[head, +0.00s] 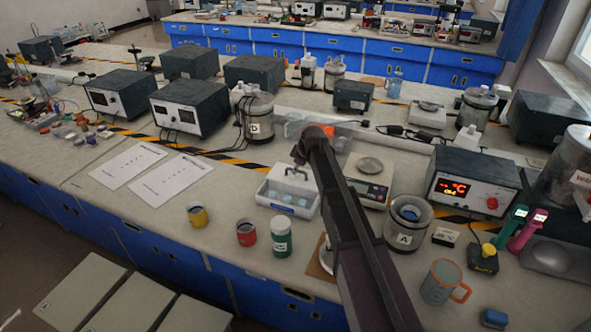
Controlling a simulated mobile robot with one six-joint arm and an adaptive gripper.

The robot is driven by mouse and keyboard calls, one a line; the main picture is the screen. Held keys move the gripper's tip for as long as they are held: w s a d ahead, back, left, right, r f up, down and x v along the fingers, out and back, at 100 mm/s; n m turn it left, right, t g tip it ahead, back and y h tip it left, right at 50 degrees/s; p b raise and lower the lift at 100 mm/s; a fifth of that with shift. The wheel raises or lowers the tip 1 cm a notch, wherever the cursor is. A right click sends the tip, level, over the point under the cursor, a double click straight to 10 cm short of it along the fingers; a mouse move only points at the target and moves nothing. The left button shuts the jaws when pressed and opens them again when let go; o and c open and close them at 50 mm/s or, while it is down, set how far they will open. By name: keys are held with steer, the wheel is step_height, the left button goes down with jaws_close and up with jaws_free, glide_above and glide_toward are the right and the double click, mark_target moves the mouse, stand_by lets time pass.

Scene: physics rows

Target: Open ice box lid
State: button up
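A small white box (283,203), which looks like the ice box, stands on the bench left of my arm. It has a blue label on its front and a dark handle-like part (297,171) on top. Bluish pieces show in or through its top, and I cannot tell clearly whether the lid is closed. My gripper (299,156) is at the far end of my dark arm, just above and behind the box's back right. It looks apart from the handle. Its fingers are small and partly hidden, so their opening is unclear.
A clear container (345,136) stands behind my gripper. A scale (371,188) and a metal vessel marked A (407,222) are right of my arm. A green jar (281,238), a red can (246,233) and a yellow can (198,215) stand in front. Paper sheets (170,180) lie left.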

steer(key=shift+o, duration=1.4)
steer(key=shift+s+a, duration=0.1)
steer(key=shift+s, duration=0.05)
steer(key=shift+s+a, duration=0.3)
steer(key=shift+s, duration=0.6)
steer(key=s, duration=0.1)
steer(key=s+a, duration=0.1)
steer(key=s, duration=0.1)
steer(key=s+a, duration=0.1)
steer(key=s, duration=0.1)
steer(key=shift+s, duration=0.2)
steer(key=shift+p+v, duration=1.1)
steer(key=shift+v, duration=0.1)
steer(key=p+v, duration=1.1)
steer(key=v, duration=0.1)
steer(key=s+d+f+m+g+h+b, duration=0.1)
steer(key=s+d+f+m, duration=0.1)
steer(key=s+d+m, duration=0.3)
steer(key=s+d+f+m+g+h+b, duration=0.1)
steer(key=s+d+f+m+b, duration=0.1)
steer(key=s+d+m, duration=0.3)
steer(key=shift+s+d+f+m+g+h, duration=0.3)
steer(key=shift+s+d+f+m+h, duration=0.15)
steer(key=shift+s+d, duration=2)
